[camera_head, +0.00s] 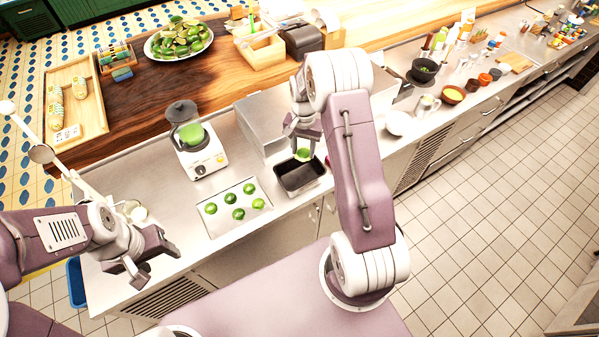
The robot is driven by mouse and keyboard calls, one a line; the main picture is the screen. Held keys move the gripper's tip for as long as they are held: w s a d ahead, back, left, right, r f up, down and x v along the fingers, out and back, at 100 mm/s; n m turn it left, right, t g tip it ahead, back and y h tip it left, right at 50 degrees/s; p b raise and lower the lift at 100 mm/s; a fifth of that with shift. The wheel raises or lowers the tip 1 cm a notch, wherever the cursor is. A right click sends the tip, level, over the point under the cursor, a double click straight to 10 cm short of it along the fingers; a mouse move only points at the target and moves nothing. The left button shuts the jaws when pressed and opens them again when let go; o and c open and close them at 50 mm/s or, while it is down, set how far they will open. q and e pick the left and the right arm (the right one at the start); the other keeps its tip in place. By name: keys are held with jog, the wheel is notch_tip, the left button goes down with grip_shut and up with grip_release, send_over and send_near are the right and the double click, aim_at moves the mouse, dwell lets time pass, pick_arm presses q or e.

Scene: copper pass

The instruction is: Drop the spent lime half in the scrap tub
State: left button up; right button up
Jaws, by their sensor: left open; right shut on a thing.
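My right gripper (303,147) is shut on a light green lime half (304,155). It holds the lime half above the dark, open tub (290,178) set at the front of the steel counter. The lime half appears to be over the tub's back right part, and its exact height is hard to judge. My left gripper (138,272) is open and empty, near the counter's front left edge. The tub's inside looks dark, and my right arm passes just right of it.
A white tray (250,207) with several green limes lies left of the tub. A juicer (196,150) with green juice stands behind that tray. A steel box (262,122) stands behind the tub. A plate of limes (157,46) sits on the wooden counter.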

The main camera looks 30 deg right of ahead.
jog(key=shift+f, duration=0.45)
notch_tip(320, 180, down, 5)
jog(key=b, duration=0.4)
jog(key=shift+f+b, duration=0.1)
jog(key=shift+b, duration=0.2)
jog(key=o, duration=0.9)
